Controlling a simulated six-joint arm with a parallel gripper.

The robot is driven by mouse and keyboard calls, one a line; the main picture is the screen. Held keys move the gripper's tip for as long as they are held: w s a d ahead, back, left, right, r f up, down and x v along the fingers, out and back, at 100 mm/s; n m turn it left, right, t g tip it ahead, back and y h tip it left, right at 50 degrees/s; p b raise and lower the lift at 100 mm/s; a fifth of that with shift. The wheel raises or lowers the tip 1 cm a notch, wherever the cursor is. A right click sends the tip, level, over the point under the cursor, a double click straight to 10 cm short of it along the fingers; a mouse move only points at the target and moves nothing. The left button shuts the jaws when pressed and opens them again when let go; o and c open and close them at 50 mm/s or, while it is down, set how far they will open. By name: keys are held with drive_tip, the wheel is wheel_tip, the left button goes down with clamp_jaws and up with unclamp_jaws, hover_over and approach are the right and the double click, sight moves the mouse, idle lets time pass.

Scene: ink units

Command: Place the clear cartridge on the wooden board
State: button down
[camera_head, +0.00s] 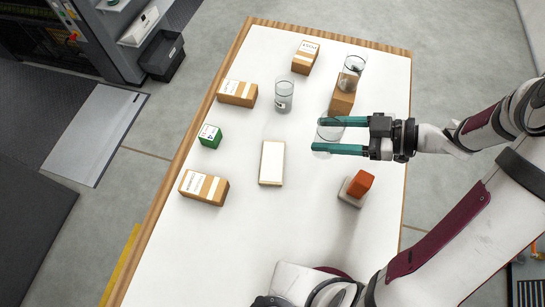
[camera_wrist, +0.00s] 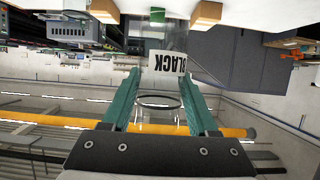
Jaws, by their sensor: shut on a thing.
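A clear cartridge (camera_head: 329,131) is between the two teal fingers of my gripper (camera_head: 318,134), which is shut on it. In the wrist view the clear cartridge (camera_wrist: 160,112) shows between the fingers (camera_wrist: 160,92), with a dark ring and a white label reading BLACK, upside down in the picture. In the head view the fingers hide part of it. A pale, flat rectangular board (camera_head: 272,163) with a thin wood-coloured edge lies on the table, left of and below the fingertips in the picture. Nothing lies on it, and the cartridge is apart from it.
Another clear cylinder (camera_head: 284,95) stands above the board in the picture. A third (camera_head: 353,68) stands on a brown block (camera_head: 342,101). An orange block (camera_head: 361,183) sits on a pale base. Cardboard boxes (camera_head: 237,93) and a green box (camera_head: 210,136) line the left of the white table (camera_head: 240,240).

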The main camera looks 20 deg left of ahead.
drive_tip(key=a+f, duration=1)
drive_tip(key=a, duration=0.1)
drive_tip(key=shift+s+a+f, duration=0.2)
drive_tip(key=shift+s, duration=0.1)
drive_tip(key=shift+f, duration=0.35)
drive_tip(key=shift+c, duration=0.8)
unclamp_jaws()
drive_tip(key=shift+f, duration=0.15)
